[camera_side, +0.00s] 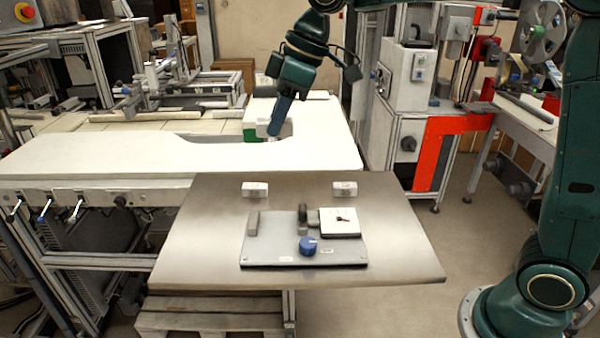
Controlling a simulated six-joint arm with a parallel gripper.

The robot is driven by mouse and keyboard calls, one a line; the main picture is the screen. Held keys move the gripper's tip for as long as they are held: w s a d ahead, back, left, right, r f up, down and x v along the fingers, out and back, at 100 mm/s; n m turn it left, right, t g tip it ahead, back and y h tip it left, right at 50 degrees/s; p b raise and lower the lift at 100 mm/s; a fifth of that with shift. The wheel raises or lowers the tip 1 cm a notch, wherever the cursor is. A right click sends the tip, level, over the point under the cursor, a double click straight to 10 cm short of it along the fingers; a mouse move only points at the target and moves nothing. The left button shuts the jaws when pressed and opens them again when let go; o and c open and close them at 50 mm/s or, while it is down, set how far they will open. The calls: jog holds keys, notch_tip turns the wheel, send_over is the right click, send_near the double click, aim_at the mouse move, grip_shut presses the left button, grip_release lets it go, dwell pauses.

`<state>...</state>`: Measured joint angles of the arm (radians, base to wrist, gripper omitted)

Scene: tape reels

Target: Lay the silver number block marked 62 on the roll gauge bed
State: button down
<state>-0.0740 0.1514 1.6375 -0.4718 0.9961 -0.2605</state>
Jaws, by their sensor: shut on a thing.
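My gripper (272,133) is up in the air, seen against the white worktop, pointing down and a little left. It is shut on a small pale block (264,130); its number is too small to read. The roll gauge (275,248) is a grey plate on the steel table, well below my gripper in the picture. It carries a grey end block (253,224), a dark upright post (302,213), a blue knob (309,245) and a white square dial (339,222). The open grey bed lies between end block and post.
Two pale blocks with unreadable marks, one left (255,189) and one right (345,189), lie on the steel table (400,250) behind the gauge. A green thing (252,135) shows beside my gripper tip.

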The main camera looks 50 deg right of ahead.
jog(key=shift+s+a, duration=0.3)
jog(key=shift+a, duration=0.15)
send_over(274, 226)
jog(key=s+d, duration=0.1)
notch_tip(274, 226, down, 16)
jog(key=shift+r, duration=0.15)
jog(key=shift+f, duration=2.1)
jog(key=shift+f, duration=0.1)
jog(key=c, duration=1.2)
grip_release()
